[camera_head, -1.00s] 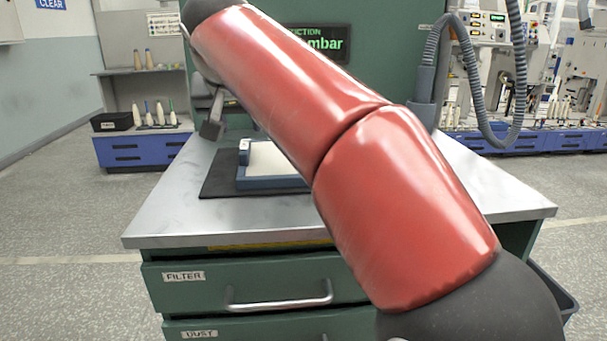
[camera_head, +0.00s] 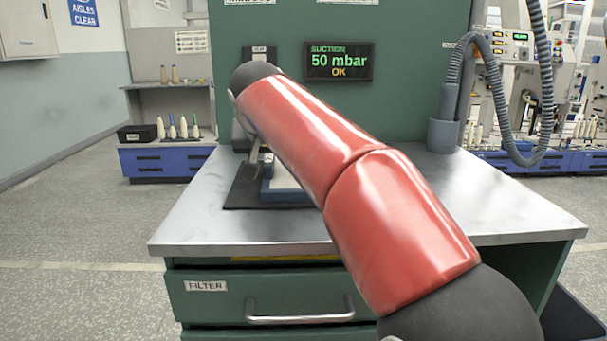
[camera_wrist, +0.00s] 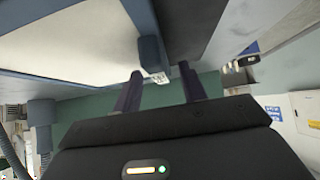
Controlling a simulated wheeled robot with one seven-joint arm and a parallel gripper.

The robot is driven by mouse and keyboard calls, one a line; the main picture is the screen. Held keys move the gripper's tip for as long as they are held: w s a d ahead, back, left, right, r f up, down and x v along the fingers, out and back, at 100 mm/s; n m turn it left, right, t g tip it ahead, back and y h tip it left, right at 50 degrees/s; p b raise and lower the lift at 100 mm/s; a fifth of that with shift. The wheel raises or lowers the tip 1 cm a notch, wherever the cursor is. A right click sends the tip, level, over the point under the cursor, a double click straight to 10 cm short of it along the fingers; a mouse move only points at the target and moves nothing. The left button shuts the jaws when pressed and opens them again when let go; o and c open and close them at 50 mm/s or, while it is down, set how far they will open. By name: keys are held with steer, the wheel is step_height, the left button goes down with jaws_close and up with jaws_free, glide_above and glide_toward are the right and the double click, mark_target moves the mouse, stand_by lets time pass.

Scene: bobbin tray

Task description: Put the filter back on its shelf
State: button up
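The filter, a flat blue frame with a pale panel (camera_head: 285,197), lies on a dark mat (camera_head: 240,192) on the steel worktop, partly hidden behind my arm. In the wrist view its blue frame (camera_wrist: 60,82) and pale panel fill the upper part. A dark blue tab (camera_wrist: 150,52) with a small printed label sticks out of the frame. My gripper (camera_wrist: 160,72) is open, with its two fingers apart and the tab just ahead between them. I cannot tell whether they touch it. In the head view my gripper is mostly hidden by my arm. I cannot make out the filter's shelf.
A green cabinet with a display (camera_head: 339,61) reading "50 mbar OK" rises behind the worktop (camera_head: 440,215). A drawer marked FILTER (camera_head: 265,295) is shut below. A grey hose (camera_head: 455,85) hangs at right. The worktop's right side is clear.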

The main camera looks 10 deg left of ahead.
jaws_close()
steer(key=shift+r, duration=0.2)
